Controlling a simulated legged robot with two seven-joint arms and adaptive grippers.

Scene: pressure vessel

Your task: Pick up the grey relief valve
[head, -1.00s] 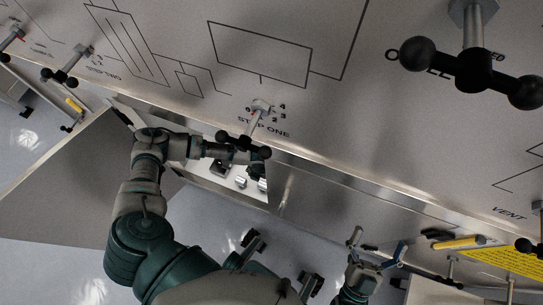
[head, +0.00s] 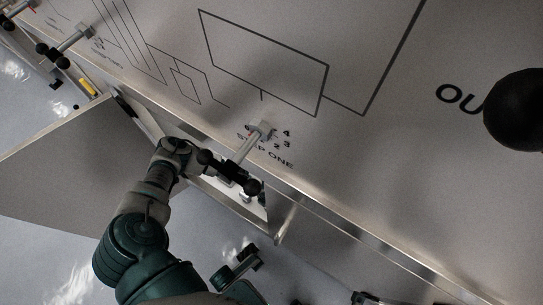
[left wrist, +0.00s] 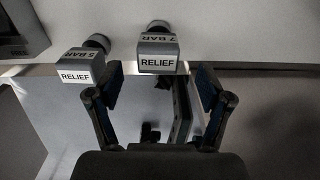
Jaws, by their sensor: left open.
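Two grey relief valves show in the left wrist view, each a grey block with a white RELIEF label and a dark rounded part behind. One, marked 7 BAR (left wrist: 158,54), is near the middle, just beyond my fingertips. The other, marked 5 BAR (left wrist: 81,68), is to its left, near the left finger. My left gripper (left wrist: 158,82) is open, its dark fingers apart with no valve held between them. In the head view my left arm reaches to the opening under the panel, and its gripper is hidden there.
The large grey panel (head: 330,150) fills the head view. A black-ended handle (head: 229,172) on a post stands beside my left wrist, close to it. A large black knob (head: 515,110) is at the right. A grey box (left wrist: 22,30) is at the wrist view's upper left.

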